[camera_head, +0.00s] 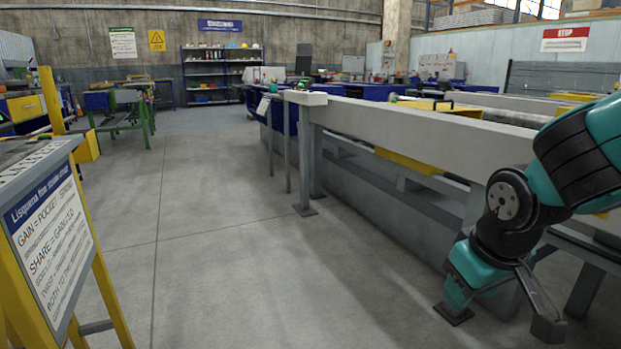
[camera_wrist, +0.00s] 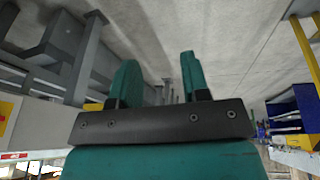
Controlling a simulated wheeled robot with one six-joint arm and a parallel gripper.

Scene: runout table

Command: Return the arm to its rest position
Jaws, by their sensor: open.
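My arm, teal and black, comes in from the right edge of the head view. It is bent, with my gripper (camera_head: 500,318) at its lower end. The gripper hangs low in front of the long grey runout table (camera_head: 420,131), near its legs. Its two fingers are spread apart with nothing between them. In the wrist view my gripper (camera_wrist: 159,78) shows two teal fingers with a gap, and grey floor beyond. I cannot tell whether a finger touches the table frame.
A yellow-framed sign board (camera_head: 55,230) stands at the near left. The concrete floor (camera_head: 215,230) between it and the table is clear. Grey table legs (camera_head: 303,165) stand along the right side. A shelf rack (camera_head: 215,75) and a green-legged bench (camera_head: 120,118) are farther back.

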